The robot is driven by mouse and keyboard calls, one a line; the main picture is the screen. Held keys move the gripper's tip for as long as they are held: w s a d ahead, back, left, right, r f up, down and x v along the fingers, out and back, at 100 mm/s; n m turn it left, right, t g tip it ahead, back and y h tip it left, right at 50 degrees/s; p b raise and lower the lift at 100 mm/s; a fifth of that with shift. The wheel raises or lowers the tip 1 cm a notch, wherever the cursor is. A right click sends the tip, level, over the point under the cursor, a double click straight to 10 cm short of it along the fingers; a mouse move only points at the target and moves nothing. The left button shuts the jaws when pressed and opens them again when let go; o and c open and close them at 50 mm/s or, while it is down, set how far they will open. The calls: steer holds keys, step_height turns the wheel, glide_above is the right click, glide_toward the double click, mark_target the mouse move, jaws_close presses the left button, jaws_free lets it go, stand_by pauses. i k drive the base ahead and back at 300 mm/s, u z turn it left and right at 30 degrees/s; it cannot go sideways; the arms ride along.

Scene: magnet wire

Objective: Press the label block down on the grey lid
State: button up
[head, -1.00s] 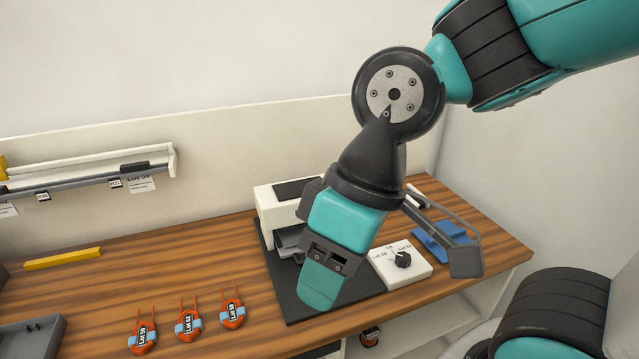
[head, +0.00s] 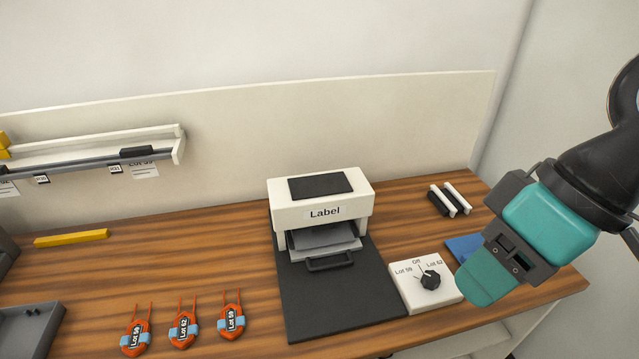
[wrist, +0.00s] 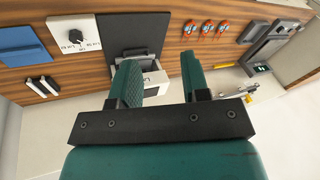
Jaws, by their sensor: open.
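A white block marked "Label" (head: 322,213) with a dark top panel stands on a dark mat. Below its front overhang a grey lid-like plate (head: 325,238) shows, with a dark handle (head: 330,261) in front. A gap shows between the block's front and the plate. My gripper (head: 482,283) is at the right of the head view, apart from the block, with nothing seen in it. In the wrist view my gripper (wrist: 158,72) shows its two fingers spread, with part of the white block (wrist: 151,77) seen beyond, between them.
A white switch box (head: 425,291) with a black knob sits right of the mat (head: 330,310). A blue item (head: 464,246) lies partly behind my gripper. Several orange wire coils (head: 184,329) lie front left. A rail (head: 90,165) runs along the back wall. Bare wood lies left of the mat.

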mark_target(318, 201)
steer(key=z, duration=0.05)
steer(key=k, duration=1.35)
steer(key=z, duration=0.15)
steer(key=i, duration=0.4)
steer(key=u, duration=0.95)
steer(key=i, duration=1.3)
steer(key=z, duration=0.2)
